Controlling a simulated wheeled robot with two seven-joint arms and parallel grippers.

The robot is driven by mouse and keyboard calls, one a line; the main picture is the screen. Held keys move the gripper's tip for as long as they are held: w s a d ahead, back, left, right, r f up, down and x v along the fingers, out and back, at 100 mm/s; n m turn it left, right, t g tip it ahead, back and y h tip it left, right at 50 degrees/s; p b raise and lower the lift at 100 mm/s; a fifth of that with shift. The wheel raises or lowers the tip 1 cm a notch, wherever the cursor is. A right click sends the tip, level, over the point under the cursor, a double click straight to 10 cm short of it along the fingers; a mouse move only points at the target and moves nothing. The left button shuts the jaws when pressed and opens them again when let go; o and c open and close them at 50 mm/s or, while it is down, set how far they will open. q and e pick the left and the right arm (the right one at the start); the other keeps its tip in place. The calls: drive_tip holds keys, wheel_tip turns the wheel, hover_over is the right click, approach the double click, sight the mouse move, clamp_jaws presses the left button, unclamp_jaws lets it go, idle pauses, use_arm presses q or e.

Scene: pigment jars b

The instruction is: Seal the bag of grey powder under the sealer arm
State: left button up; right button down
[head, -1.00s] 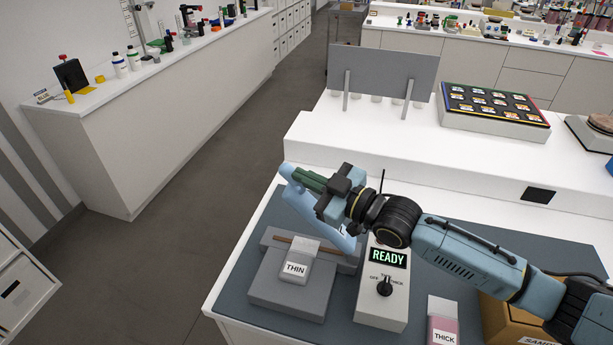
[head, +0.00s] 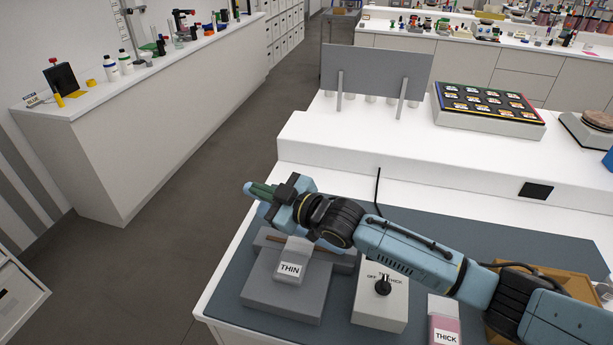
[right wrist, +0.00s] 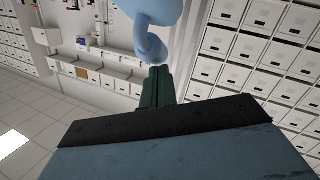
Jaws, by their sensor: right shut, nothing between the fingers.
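The bag of grey powder, labelled THIN (head: 290,269), lies on the grey sealer base (head: 285,301) in the head view. Its upper end meets a brown strip on the sealer. My right gripper (head: 258,190) is shut and empty, beyond and above the bag, with its green fingers pointing left. A light blue curved piece (head: 264,211) shows just below the fingers. It also shows ahead of them in the right wrist view (right wrist: 150,18). I cannot tell if it is the sealer arm or if the fingers touch it. My left gripper is out of view.
A pink bag labelled THICK (head: 444,318) and a brown box (head: 505,326) are further right. A raised white shelf (head: 400,165) runs behind.

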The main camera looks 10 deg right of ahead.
drive_tip(key=w+a+f+n+g+h, duration=0.1)
drive_tip(key=w+a+f+g+h, duration=0.1)
drive_tip(key=f, duration=0.6)
drive_tip(key=shift+w+a+f+g+h, duration=0.15)
drive_tip(key=shift+a+f+g+h, duration=0.15)
drive_tip(key=shift+a+h, duration=0.5)
drive_tip(key=shift+a, duration=0.15)
